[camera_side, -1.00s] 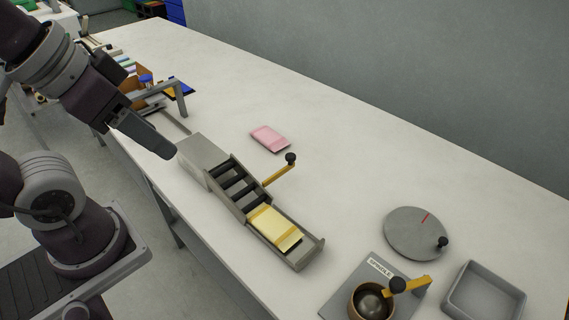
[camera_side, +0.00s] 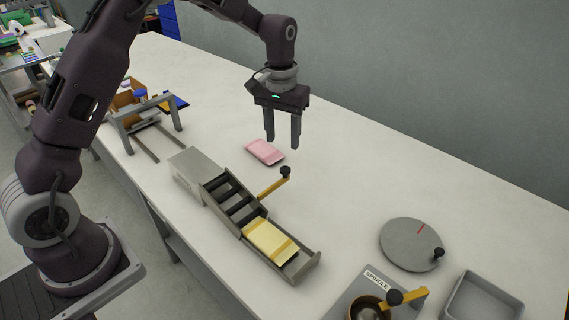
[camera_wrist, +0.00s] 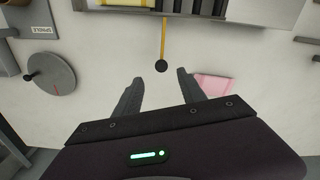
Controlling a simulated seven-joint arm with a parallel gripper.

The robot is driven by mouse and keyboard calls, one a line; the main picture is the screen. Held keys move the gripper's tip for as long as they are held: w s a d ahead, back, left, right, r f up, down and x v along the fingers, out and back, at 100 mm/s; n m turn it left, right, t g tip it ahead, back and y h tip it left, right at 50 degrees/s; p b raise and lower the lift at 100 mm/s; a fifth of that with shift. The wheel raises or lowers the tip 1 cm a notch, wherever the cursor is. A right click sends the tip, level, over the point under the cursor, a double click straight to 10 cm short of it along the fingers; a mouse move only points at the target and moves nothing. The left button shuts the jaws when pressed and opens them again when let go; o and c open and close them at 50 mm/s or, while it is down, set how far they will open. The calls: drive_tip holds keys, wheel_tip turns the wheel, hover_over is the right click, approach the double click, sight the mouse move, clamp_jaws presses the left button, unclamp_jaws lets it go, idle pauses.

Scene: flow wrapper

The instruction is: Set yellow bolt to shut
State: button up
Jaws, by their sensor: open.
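A yellow bar with a black knob (camera_side: 272,185) sticks out sideways from the flow wrapper (camera_side: 196,172), toward the back of the table. It looks like the yellow bolt, and in the wrist view the bar (camera_wrist: 163,35) runs from the machine to its knob. My gripper (camera_side: 282,145) is open and empty, pointing down above the table, behind and above the knob. In the wrist view the knob lies just beyond and between my fingertips (camera_wrist: 160,76), apart from them. Where the bar joins the machine is partly hidden.
A pink packet (camera_side: 264,152) lies on the table near my gripper. A yellow packet (camera_side: 268,240) lies in the wrapper's channel. A round dial (camera_side: 408,245), a spindle pot with a yellow crank (camera_side: 412,296) and a grey tray (camera_side: 486,300) stand at right. Bare table surrounds the knob.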

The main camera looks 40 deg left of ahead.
sight(285, 169)
drive_tip(key=f, duration=0.6)
drive_tip(key=w+f, duration=0.1)
drive_tip(key=f, duration=0.2)
drive_tip(key=shift+a+f, duration=0.15)
drive_tip(key=shift+f, duration=0.2)
drive_tip(key=shift+c, duration=0.5)
clamp_jaws()
drive_tip(key=shift+r, duration=0.1)
